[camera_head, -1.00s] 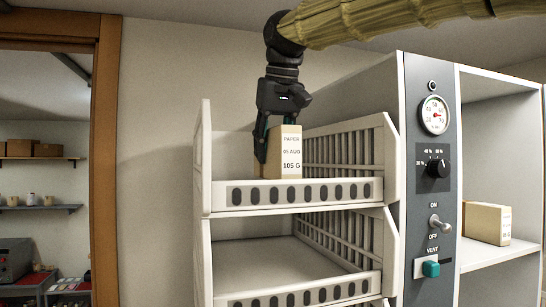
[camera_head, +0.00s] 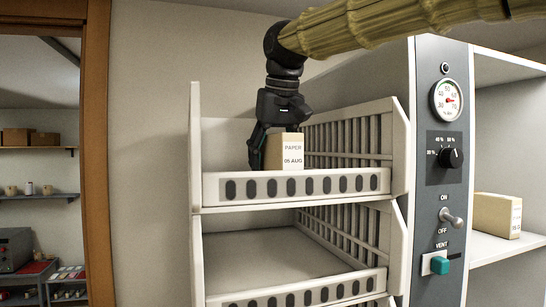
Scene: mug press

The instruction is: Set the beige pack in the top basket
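The beige pack (camera_head: 292,154) stands upright in the top basket (camera_head: 218,190). Its label shows PAPER and 05 AUG, and its lower part is hidden behind the basket's front rim. My gripper (camera_head: 274,148) points down over the pack from above. One dark finger shows at the pack's left side and looks spread away from it. The other finger is mostly hidden behind the pack, so any contact on that side cannot be seen.
A lower basket (camera_head: 230,297) below looks empty. To the right is a grey panel with a gauge (camera_head: 446,101), a dial (camera_head: 451,158), a switch (camera_head: 451,217) and a teal vent button (camera_head: 439,265). Another beige pack (camera_head: 496,215) lies on the right shelf.

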